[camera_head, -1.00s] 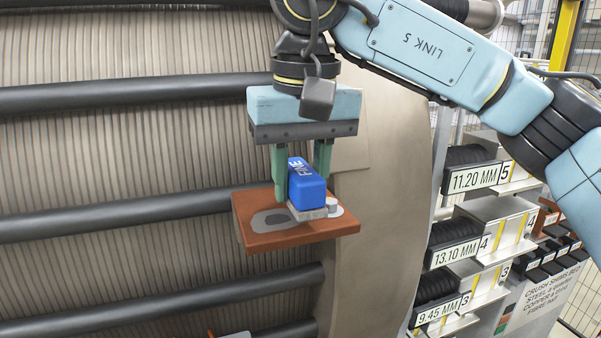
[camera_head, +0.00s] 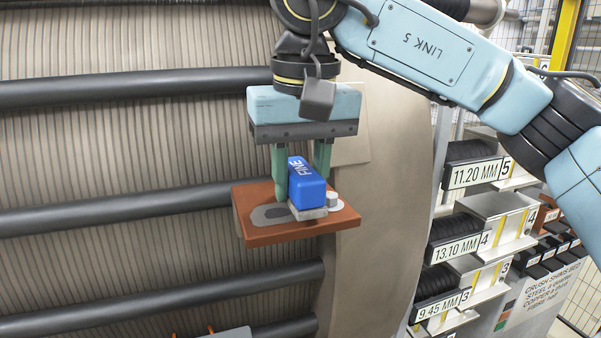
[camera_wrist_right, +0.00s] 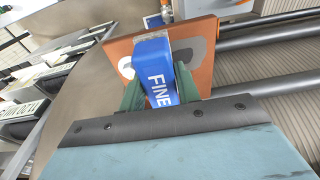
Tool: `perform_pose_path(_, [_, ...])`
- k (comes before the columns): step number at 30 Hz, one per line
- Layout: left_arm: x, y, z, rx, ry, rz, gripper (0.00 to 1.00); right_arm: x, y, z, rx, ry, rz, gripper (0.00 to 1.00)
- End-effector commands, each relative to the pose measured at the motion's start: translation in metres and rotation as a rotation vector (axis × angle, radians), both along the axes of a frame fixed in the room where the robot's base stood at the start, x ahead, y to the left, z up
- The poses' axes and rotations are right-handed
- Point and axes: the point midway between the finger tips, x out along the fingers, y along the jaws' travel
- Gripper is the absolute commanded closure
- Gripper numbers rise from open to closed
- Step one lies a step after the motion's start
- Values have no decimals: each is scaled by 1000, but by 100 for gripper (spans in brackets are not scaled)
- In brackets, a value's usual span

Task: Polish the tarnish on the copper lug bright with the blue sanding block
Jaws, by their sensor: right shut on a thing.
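The copper lug (camera_head: 262,235) is a flat orange-brown plate in front of the ribbed stack. A grey tarnish patch (camera_head: 265,214) with a darker middle shows on its top, left of the blue sanding block (camera_head: 308,190), marked FINE. My right gripper (camera_head: 302,184), with green fingers, is shut on the block. The block's grey underside appears to rest on the lug, hiding part of the patch. The right wrist view shows the block (camera_wrist_right: 155,68) between the fingers over the lug (camera_wrist_right: 206,75).
Dark horizontal bars (camera_head: 110,219) cross the ribbed stack (camera_head: 90,145). Shelves with labelled shims (camera_head: 455,250) stand to the right. A pale grey edge (camera_head: 230,333) shows at the bottom.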

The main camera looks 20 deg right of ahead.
Motion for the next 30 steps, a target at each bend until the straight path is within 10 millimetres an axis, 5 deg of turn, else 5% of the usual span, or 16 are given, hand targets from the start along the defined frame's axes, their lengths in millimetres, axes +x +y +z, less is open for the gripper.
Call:
perform_pose_path(21, [1,0,-8,-1,-2,1,64,0,0,-12,0,-1,0,86])
perform_pose_path(30, [1,-1,1,-1,-3,1,64,-1,21,-10,1,1,3,86])
